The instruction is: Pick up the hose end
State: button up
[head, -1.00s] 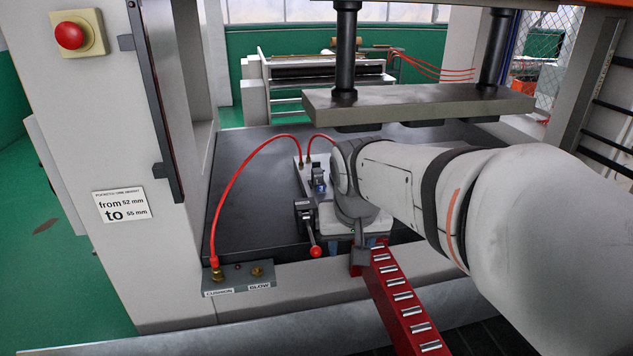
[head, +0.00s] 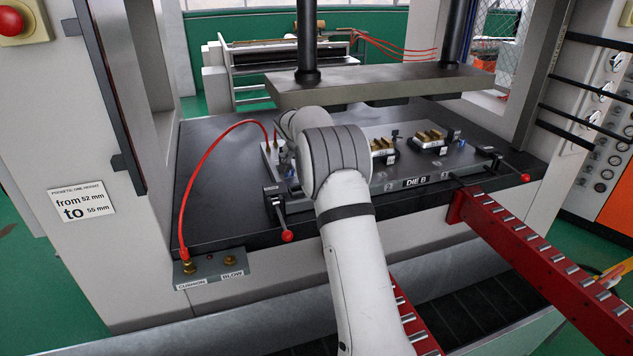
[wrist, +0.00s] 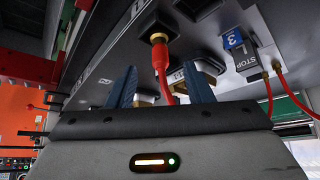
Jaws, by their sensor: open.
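A red hose (head: 207,160) arches from a brass fitting at the port labelled CUSHION (head: 190,284) to the left end of the die plate. In the wrist view a red hose end with a brass fitting (wrist: 159,45) sits at a dark square port. My gripper (wrist: 160,72) is open, its two blue fingers either side of that hose in the picture. I cannot tell whether the hose lies between them in depth. A second red hose (wrist: 268,95) hangs further right. In the head view my arm hides the gripper.
The plate labelled DIE B (head: 417,182) carries brass-topped blocks. Red-knobbed clamps (head: 287,236) stand at its front. The press's upper plate (head: 380,84) hangs above. Red roller rails (head: 530,250) extend from the front. A blue tag and STOP label (wrist: 246,62) are right of my fingers.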

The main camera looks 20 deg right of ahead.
jog(key=p+x, duration=0.1)
jog(key=x, duration=0.3)
jog(key=p+x, duration=0.2)
jog(key=x, duration=0.2)
jog(key=shift+w+d+r, duration=0.1)
jog(key=shift+w+d, duration=0.15)
jog(key=shift+c, duration=0.4)
grip_shut()
jog(key=shift+r, duration=0.1)
